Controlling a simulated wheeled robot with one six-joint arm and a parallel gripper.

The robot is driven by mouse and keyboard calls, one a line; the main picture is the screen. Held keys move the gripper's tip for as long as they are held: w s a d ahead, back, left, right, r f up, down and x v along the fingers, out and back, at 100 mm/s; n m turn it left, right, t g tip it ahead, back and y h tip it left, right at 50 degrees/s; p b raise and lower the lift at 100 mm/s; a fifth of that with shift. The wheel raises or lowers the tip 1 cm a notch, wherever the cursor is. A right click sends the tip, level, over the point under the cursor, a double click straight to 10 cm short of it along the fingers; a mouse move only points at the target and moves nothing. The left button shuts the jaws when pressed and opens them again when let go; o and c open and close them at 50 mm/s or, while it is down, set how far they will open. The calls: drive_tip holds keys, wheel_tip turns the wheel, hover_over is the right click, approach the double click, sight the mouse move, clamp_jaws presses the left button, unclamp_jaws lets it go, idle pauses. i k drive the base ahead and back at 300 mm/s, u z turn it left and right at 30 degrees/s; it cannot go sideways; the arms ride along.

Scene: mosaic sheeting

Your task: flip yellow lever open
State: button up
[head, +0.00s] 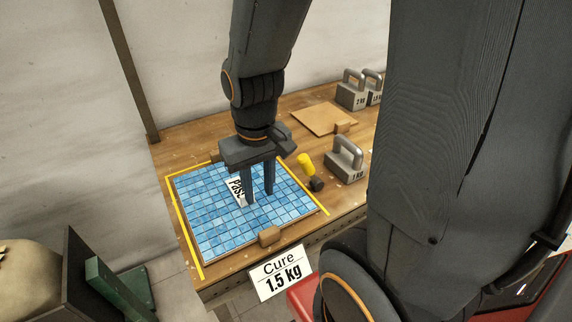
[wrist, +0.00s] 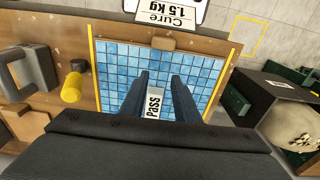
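The yellow lever (head: 306,165) stands up from a small dark base (head: 316,184) on the bench, just right of the blue mosaic sheet (head: 205,225). In the wrist view the lever (wrist: 71,90) is at the left, outside my fingers. My gripper (head: 259,198) points down over the sheet, left of the lever and apart from it. Its two fingers stand apart in the wrist view (wrist: 160,77), with a visible gap. A white "Pass" card (head: 236,188) shows beside the fingers; in the wrist view it appears between them, narrower than the gap. I cannot tell whether the fingertips touch the sheet.
A 1 KG weight (head: 346,160) stands right of the lever, with more weights (head: 351,92) behind. A wooden board (head: 323,118) lies at the back. A "Cure 1.5 kg" sign (head: 279,272) is at the front edge. Yellow strips (head: 187,236) flank the sheet.

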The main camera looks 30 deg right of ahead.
sight(306, 166)
drive_tip(key=k, duration=1.3)
drive_tip(key=z, duration=0.7)
drive_tip(key=i, duration=1.2)
drive_tip(key=u, duration=0.7)
